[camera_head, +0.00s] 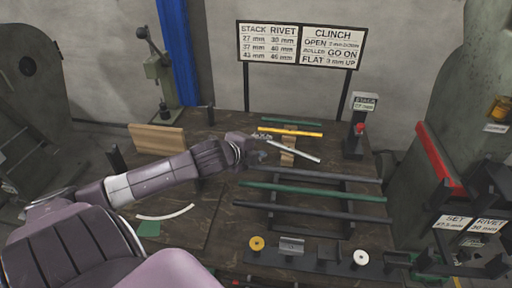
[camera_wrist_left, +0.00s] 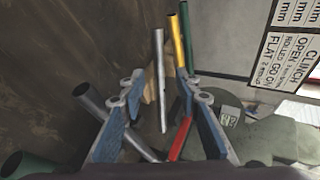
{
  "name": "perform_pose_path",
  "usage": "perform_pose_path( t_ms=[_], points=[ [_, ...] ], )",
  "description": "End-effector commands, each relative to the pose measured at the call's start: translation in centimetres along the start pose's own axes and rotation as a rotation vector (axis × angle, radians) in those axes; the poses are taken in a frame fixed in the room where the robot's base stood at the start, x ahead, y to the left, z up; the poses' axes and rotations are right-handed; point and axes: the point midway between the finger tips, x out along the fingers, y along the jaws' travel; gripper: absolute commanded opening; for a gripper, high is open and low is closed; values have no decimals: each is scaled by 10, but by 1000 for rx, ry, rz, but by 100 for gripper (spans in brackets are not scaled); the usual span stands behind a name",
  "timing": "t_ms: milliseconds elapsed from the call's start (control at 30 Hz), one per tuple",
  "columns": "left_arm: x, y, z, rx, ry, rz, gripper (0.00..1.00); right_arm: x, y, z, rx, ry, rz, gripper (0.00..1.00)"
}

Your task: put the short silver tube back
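A short silver tube (camera_head: 294,149) lies slanted across a small wooden block (camera_head: 288,158) at the middle of the bench. In the left wrist view the tube (camera_wrist_left: 160,80) stands between the two fingers, with a gap on both sides. My left gripper (camera_head: 257,150) is at the tube's left end, its fingers apart. In the left wrist view the gripper (camera_wrist_left: 160,84) is open and no finger visibly touches the tube. The wooden block is partly hidden behind the tube. My right gripper is not in view.
A yellow bar (camera_head: 290,132) and a green bar (camera_head: 291,121) lie just behind. Dark grey and green (camera_head: 315,192) bars lie on a rack in front. A stack post (camera_head: 356,134) stands right of the tube. A wooden board (camera_head: 156,139) stands at the left.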

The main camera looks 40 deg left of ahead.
Motion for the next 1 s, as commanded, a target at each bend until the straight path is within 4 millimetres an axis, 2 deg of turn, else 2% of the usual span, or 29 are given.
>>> perform_pose_path(
  t_ms=[200,400,1000],
  points=[
    [-29,1,0,2,0,3,30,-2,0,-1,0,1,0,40],
    [-42,0,-1,1,1,1,30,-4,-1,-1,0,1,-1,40],
    [-45,0,-1,1,1,0,30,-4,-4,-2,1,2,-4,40]
  ],
)
